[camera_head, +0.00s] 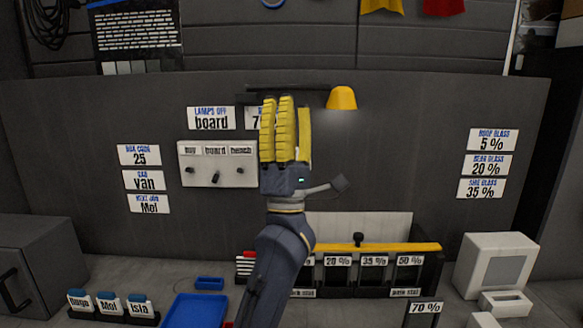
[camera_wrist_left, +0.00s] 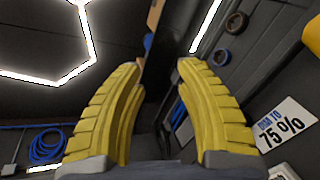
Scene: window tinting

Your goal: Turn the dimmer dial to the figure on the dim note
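The dim note (camera_wrist_left: 287,125) reads "DIM TO 75%" at the right of the left wrist view. In the head view only its left edge, with a "7", shows beside my left gripper (camera_head: 285,130). That gripper is raised in front of the dark wall panel, fingers pointing up. In the left wrist view its yellow fingers (camera_wrist_left: 160,100) stand apart with nothing between them. No dimmer dial can be made out; the wall behind my gripper and forearm is hidden. My right gripper is not in view.
A switch panel (camera_head: 217,177) labelled bay, board and bench is left of my gripper. A yellow lamp (camera_head: 341,98) hangs to its right. Below stand a rack of percentage-labelled slots (camera_head: 375,274), a blue tray (camera_head: 195,311) and a white box (camera_head: 495,262).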

